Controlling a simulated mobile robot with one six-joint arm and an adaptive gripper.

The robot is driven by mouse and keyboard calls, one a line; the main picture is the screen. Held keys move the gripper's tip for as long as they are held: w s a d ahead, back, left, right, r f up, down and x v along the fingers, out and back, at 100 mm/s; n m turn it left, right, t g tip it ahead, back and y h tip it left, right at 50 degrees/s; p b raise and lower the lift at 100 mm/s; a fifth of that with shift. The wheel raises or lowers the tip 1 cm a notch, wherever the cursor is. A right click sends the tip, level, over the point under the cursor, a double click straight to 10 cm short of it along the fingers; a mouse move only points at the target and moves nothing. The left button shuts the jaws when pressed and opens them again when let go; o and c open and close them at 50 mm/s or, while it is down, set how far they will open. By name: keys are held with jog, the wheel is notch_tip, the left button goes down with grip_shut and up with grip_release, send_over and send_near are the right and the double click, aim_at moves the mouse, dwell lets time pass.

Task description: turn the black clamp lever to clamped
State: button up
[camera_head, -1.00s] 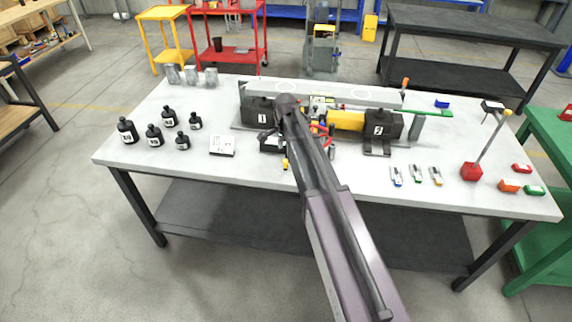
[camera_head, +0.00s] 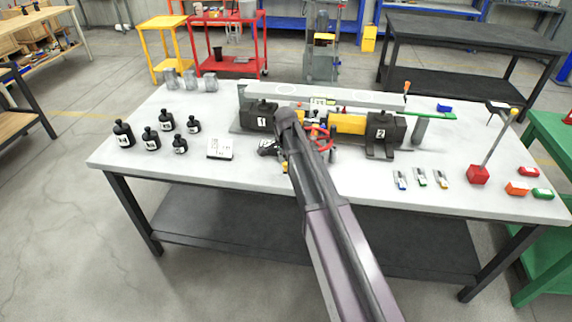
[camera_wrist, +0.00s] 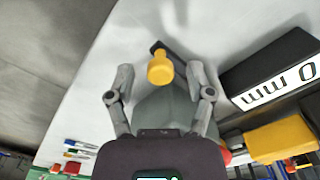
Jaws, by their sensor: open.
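A short black lever (camera_wrist: 157,46) with a yellow knob (camera_wrist: 160,69) shows at the top middle of the wrist view. I take it for the clamp lever. In the head view a small yellow knob (camera_head: 285,167) shows at the front of the fixture, beside my arm. My gripper (camera_wrist: 160,76) is open in the wrist view, one finger on each side of the yellow knob, with gaps on both sides. Whether the fingertips are level with the knob I cannot tell. My arm hides the gripper and most of the lever in the head view.
A black block with a "0 mm" label (camera_wrist: 280,88) is close to the right finger. The yellow jack body (camera_head: 347,124) and red handwheel (camera_head: 321,139) are right of my arm. Black bottles (camera_head: 123,135) stand left; a red-based post (camera_head: 478,174) stands right.

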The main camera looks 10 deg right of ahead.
grip_shut()
jog(key=shift+d, duration=0.15)
jog(key=shift+a, duration=0.2)
dwell(0.4)
